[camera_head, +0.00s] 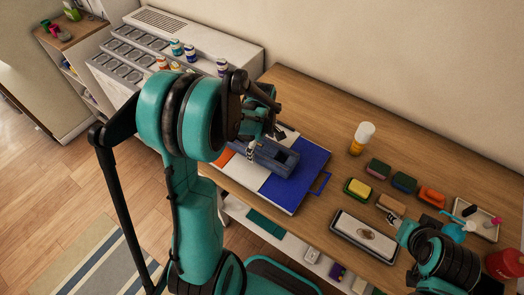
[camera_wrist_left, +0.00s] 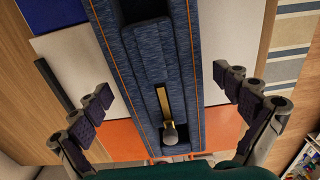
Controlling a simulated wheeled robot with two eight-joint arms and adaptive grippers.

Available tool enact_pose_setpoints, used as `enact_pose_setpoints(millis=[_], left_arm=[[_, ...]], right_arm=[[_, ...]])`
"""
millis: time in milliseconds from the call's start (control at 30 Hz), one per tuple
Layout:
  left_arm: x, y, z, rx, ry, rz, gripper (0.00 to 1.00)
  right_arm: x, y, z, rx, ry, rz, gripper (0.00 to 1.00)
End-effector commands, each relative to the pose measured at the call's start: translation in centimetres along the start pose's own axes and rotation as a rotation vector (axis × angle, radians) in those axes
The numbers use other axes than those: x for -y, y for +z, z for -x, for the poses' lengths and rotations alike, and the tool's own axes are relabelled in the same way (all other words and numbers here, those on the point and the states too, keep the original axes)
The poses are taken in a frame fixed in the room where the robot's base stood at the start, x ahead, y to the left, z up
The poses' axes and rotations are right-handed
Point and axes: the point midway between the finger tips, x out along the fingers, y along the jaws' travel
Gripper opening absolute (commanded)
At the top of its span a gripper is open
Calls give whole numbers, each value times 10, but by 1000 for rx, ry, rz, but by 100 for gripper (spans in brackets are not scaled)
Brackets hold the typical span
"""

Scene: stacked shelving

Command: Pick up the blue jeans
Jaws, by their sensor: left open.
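The blue jeans (camera_head: 278,158) are a dark blue denim bundle with orange seams, lying on a multicoloured panel board (camera_head: 303,165) on the wooden worktop. In the left wrist view the jeans (camera_wrist_left: 150,60) fill the middle, with a brass zip down the centre. My left gripper (camera_head: 265,142) is above the jeans. In its wrist view the left gripper (camera_wrist_left: 165,85) is open, one finger on each side of the jeans, with no clear contact. The far end of the jeans is cut off there. My right gripper (camera_head: 393,220) is at the lower right, its jaws too small to read.
On the worktop to the right are a yellow bottle with a white cap (camera_head: 362,138), several sponges and brushes (camera_head: 404,182), a grey tray (camera_head: 364,236) and a red container (camera_head: 506,263). A white rack with small bottles (camera_head: 190,50) stands at the back left. The wall is behind.

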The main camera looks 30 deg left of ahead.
Motion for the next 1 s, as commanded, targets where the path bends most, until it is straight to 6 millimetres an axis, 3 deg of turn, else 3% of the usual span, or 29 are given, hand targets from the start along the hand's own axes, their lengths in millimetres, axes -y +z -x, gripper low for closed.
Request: enact_pose_setpoints(millis=[100,333,433,467,733,867,1000], left_arm=[[0,0,1,0,0,0,100],[0,0,1,0,0,0,40],[0,0,1,0,0,0,40],[0,0,1,0,0,0,34],[0,0,6,0,0,0,34],[0,0,19,0,0,0,34],[0,0,46,0,0,0,34]], right_arm=[[0,0,0,0,0,0,44],[0,0,0,0,0,0,44],[0,0,0,0,0,0,44],[0,0,0,0,0,0,44],[0,-2,2,0,0,0,44],[0,-5,6,0,0,0,44],[0,-10,14,0,0,0,44]])
